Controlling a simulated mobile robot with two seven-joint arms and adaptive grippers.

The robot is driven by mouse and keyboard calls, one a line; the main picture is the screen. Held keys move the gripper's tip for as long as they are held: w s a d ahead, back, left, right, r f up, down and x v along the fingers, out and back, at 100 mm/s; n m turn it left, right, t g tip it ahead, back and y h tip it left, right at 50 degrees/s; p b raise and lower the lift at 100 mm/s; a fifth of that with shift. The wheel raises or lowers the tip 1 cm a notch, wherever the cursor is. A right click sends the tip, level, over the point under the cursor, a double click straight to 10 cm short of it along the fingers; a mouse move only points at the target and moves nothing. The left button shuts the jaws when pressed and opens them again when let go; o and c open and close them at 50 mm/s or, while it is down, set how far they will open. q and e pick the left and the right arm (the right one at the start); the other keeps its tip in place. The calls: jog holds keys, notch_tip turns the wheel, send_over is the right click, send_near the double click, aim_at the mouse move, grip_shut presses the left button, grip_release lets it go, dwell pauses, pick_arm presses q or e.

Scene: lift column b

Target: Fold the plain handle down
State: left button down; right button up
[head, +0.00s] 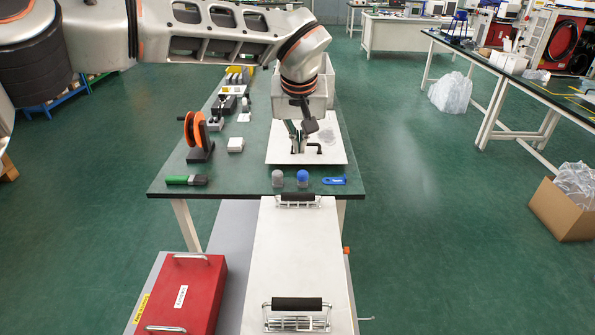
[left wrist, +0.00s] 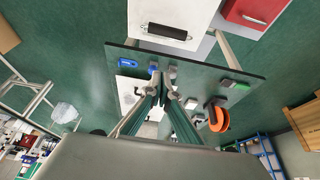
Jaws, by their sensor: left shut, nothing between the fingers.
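Two black-gripped metal handles sit on a long white panel. The far handle (head: 298,198) is by the table edge and also shows in the left wrist view (left wrist: 167,33). The near handle (head: 297,304) is at the bottom of the head view, its grip apart from the panel's metal fittings. Bare metal bar handles are on a red box, one at its far end (head: 192,256) and one at its near end (head: 165,329). I cannot tell which is the plain handle. My left gripper (head: 299,140) is shut and empty over the table, beyond the panel, touching no handle.
The green table (head: 240,180) holds a white board (head: 330,150), an orange reel (head: 196,132), a green-black tool (head: 187,180), a blue tool (head: 334,181) and small round items. The red box (head: 200,292) stands left of the white panel (head: 297,250).

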pick_arm(q)
send_near(298, 193)
jog(key=w+f, duration=0.6)
jog(key=shift+s+f, duration=0.25)
jog(key=shift+s, duration=0.35)
pick_arm(e)
jog(key=shift+f, duration=0.15)
pick_arm(q)
jog(key=shift+s, duration=0.2)
pick_arm(e)
jog(key=shift+r, duration=0.2)
